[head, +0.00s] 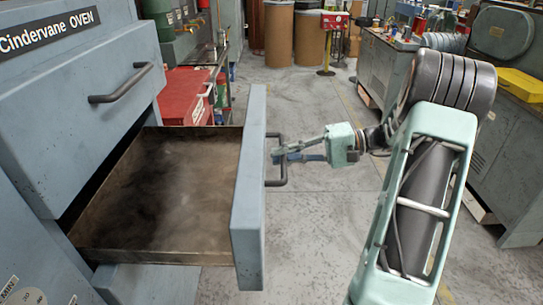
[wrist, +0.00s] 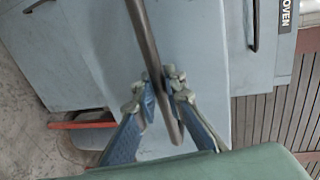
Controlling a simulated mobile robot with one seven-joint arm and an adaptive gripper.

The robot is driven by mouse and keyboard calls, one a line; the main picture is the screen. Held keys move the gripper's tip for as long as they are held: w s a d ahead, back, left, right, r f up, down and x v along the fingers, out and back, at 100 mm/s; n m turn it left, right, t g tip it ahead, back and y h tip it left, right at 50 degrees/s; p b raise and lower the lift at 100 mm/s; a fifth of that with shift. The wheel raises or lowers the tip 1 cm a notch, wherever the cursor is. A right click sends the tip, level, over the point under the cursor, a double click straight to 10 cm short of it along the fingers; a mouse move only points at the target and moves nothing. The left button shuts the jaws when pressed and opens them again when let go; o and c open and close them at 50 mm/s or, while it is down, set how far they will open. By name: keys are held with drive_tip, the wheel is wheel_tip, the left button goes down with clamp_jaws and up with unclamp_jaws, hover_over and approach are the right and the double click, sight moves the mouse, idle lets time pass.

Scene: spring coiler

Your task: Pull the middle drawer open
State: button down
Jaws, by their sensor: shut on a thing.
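The middle drawer (head: 252,200) of the blue-grey oven cabinet stands well out, and its brown metal inside shows empty. Its dark bar handle (head: 277,183) is on the front panel, facing the open floor. My gripper (head: 278,156) is at this handle, reaching in from the right, with its fingers closed around the bar. In the wrist view the handle (wrist: 146,42) runs between the two fingertips (wrist: 164,92) of my gripper, with the pale drawer front behind. The exact contact of the finger pads is partly blurred.
An upper drawer (head: 75,80) with its own handle (head: 121,84) sits above, further back. A red cart (head: 184,96) stands behind the open drawer. Brown drums (head: 308,40) and a red stand (head: 330,45) are far back. Workbenches (head: 390,72) line the right. The grey floor between is clear.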

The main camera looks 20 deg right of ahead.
idle(0.3)
drive_tip(key=c, duration=2)
unclamp_jaws()
drive_tip(key=shift+d, duration=0.1)
drive_tip(key=v, duration=1.2)
drive_tip(key=shift+d, duration=0.1)
